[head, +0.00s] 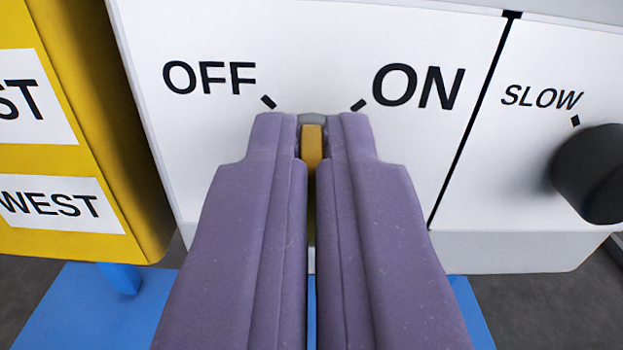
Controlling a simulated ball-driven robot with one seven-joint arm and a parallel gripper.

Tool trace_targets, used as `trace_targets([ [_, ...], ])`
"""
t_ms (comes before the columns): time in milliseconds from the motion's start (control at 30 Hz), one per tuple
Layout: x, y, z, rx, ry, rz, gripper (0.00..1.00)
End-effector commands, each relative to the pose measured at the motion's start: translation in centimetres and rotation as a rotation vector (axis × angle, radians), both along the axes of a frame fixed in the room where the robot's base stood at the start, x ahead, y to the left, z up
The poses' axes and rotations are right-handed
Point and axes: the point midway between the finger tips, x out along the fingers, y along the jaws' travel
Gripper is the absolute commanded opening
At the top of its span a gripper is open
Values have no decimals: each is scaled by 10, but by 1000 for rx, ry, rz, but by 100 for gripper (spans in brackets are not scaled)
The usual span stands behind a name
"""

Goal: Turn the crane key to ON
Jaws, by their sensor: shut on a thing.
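The crane key (312,148) shows as a narrow orange-yellow piece between my fingertips. My gripper (312,135) is shut on it, one purple finger on each side. The key stands upright in the picture, between the OFF mark (268,101) at upper left and the ON mark (358,105) at upper right. I cannot tell which mark it points to. A small grey rim shows just above the key. My fingers hide most of the key and its mount on the white panel (310,40).
A black knob (592,172) labelled SLOW sticks out at the right, past a black dividing line. A yellow box (120,150) with white labels, one reading WEST, stands close at the left. A blue base (85,310) lies below, over dark floor.

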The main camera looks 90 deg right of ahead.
Motion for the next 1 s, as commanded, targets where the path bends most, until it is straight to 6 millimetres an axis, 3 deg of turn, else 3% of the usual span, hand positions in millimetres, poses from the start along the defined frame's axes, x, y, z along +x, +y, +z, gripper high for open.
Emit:
trace_targets([
  [600,-4,-1,-3,46,-563,0,0],
  [1000,-4,0,-3,66,-780,1,0],
])
